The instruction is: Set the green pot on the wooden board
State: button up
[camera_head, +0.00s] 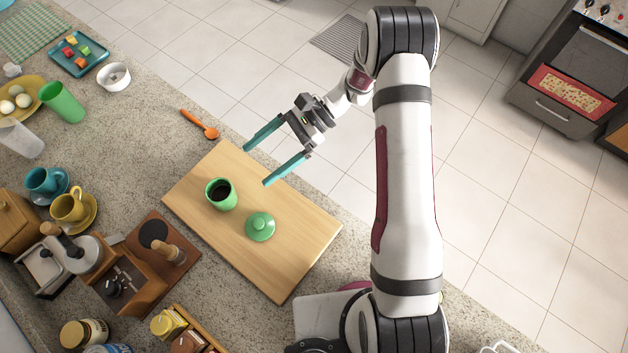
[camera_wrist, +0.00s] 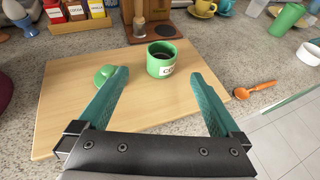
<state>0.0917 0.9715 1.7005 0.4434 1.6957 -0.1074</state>
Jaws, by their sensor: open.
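The green pot (camera_head: 221,194) stands upright and uncovered on the wooden board (camera_head: 293,255), with dark contents inside. In the wrist view the pot (camera_wrist: 166,59) shows a white label reading "CO", partly cut off at its curved side. A green lid (camera_head: 260,226) with a knob lies on the board beside the pot, apart from it; it also shows in the wrist view (camera_wrist: 104,75), partly behind a finger. My gripper (camera_head: 264,158) is open and empty, its teal fingers above the board's edge. The pot is beyond the fingertips, between their lines in the wrist view.
An orange spoon (camera_head: 200,124) lies beside the board. A wooden coffee stand (camera_head: 145,285) is close to the board's left side. Cups (camera_head: 75,207), a green tumbler (camera_head: 62,102) and a white bowl (camera_head: 114,77) stand farther left. The board's lower right part is bare.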

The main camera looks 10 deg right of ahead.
jog(key=s+d+r+n+h, duration=0.2)
jog(key=s+r+n+h, duration=0.15)
jog(key=r, duration=0.35)
jog(key=s+d+r+n+t+h, duration=0.2)
jog(key=s+d, duration=0.3)
jog(key=s, duration=0.3)
jog(key=s+d+r+n+t+h, duration=0.2)
jog(key=s+d+r+t+h, duration=0.1)
jog(key=s, duration=0.6)
jog(key=shift+s+d+r+h, duration=0.15)
jog(key=shift+d+r+h, duration=0.8)
jog(key=shift+h, duration=0.1)
